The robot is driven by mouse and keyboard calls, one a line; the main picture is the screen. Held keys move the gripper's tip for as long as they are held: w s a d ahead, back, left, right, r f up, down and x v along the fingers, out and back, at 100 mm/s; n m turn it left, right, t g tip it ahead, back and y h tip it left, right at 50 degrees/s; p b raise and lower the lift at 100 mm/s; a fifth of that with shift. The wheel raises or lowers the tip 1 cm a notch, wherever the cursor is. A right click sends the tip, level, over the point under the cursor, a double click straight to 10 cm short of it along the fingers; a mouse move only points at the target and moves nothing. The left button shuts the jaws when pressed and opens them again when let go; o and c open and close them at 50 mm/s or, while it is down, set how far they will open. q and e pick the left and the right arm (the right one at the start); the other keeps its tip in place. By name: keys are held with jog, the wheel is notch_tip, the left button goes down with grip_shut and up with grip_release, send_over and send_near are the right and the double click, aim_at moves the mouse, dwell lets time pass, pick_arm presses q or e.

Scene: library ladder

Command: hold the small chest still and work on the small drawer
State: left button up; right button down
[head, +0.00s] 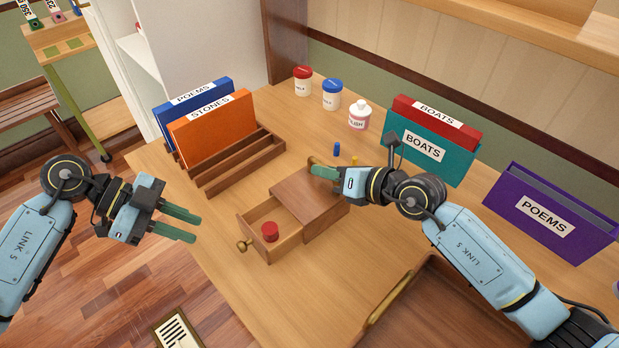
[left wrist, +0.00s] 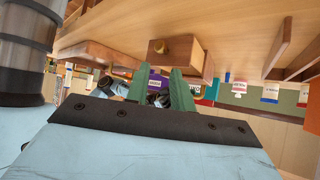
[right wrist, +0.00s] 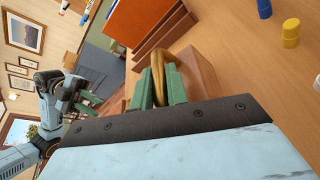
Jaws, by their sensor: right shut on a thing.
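The small wooden chest (head: 325,212) stands on the table, and its small drawer (head: 287,246) is pulled out toward the front left. A brass knob (head: 243,245) is on the drawer front; it also shows in the left wrist view (left wrist: 161,47). A red round object (head: 270,231) is inside the drawer. My right gripper (head: 318,170) is shut on the chest's brass handle (right wrist: 158,66) at the back. My left gripper (head: 194,226) is open and empty, left of the drawer and apart from the knob.
A wooden rack (head: 244,168) with blue and orange folders stands behind the chest. Small jars (head: 332,95) and small blue and yellow pieces lie farther back. A brass-handled wooden tray (head: 440,310) is at the front right. The table is clear around the drawer front.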

pick_arm(q)
grip_shut()
jog(key=s+a+r+m+y, duration=0.2)
jog(key=s+a+m+y, duration=0.15)
jog(key=m, duration=0.45)
jog(key=shift+m+h, duration=0.35)
jog(key=shift+m, duration=0.05)
jog(key=x, duration=1)
jog(key=shift+s+d+r, duration=0.1)
jog(key=shift+s+r, duration=0.05)
jog(key=w+d, duration=0.2)
jog(key=shift+d, duration=0.3)
jog(key=shift+w+d, duration=0.3)
